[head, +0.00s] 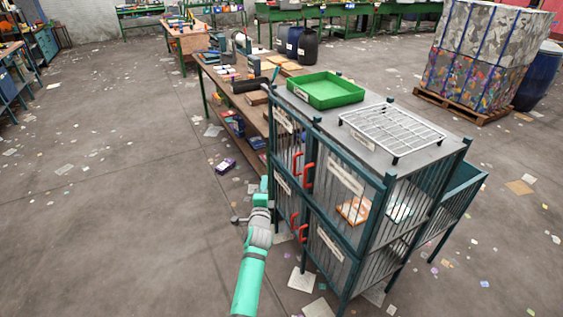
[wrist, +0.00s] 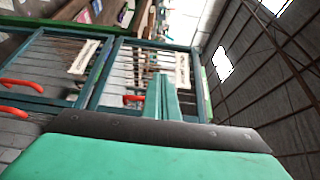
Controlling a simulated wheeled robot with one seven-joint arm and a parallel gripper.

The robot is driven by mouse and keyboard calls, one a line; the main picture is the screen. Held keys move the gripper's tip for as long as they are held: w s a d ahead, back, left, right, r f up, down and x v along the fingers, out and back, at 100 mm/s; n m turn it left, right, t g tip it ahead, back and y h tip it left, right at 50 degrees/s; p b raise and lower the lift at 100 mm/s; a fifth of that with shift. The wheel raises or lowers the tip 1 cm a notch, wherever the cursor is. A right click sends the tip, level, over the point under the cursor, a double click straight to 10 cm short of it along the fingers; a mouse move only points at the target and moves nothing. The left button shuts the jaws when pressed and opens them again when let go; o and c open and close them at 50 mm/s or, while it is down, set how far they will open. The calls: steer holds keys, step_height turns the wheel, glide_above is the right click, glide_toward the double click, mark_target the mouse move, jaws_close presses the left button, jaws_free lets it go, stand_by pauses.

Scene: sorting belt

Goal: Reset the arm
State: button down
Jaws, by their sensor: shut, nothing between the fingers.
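My gripper (head: 264,184) is in front of the left side of the barred cabinet (head: 335,212), at the end of my teal arm. In the wrist view my gripper's teal fingers (wrist: 163,97) are together with nothing between them. Behind them are the cabinet's barred doors (wrist: 75,68), with red handles at the left and one partly hidden behind the fingers. In the head view I cannot tell whether the gripper touches the cabinet.
A green tray (head: 325,91) and a white wire rack (head: 392,129) sit on the cabinet top. A cluttered workbench (head: 232,99) runs behind it. Floor to the left is mostly open, with scattered paper.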

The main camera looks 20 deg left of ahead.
steer(key=shift+d, duration=0.1)
steer(key=s+d+f+n+h, duration=0.2)
steer(key=s+d+f+n, duration=0.4)
steer(key=s+d, duration=0.75)
steer(key=s+d+f+n+h, duration=0.1)
steer(key=s+d+f+n, duration=0.2)
steer(key=s+d+f, duration=0.95)
steer(key=s+d+r+n+g, duration=0.1)
steer(key=s+d+r+n, duration=0.2)
steer(key=s, duration=0.7)
steer(key=s+d+r+n, duration=0.15)
steer(key=s+d, duration=0.25)
steer(key=s, duration=0.5)
steer(key=s+a+r+h, duration=0.1)
steer(key=s+r, duration=0.4)
steer(key=s, duration=0.3)
steer(key=s+a+r+n+g+h, duration=0.1)
steer(key=s+r, duration=0.3)
steer(key=s, duration=0.4)
steer(key=shift+s+a+r, duration=0.35)
steer(key=shift+a+r, duration=0.05)
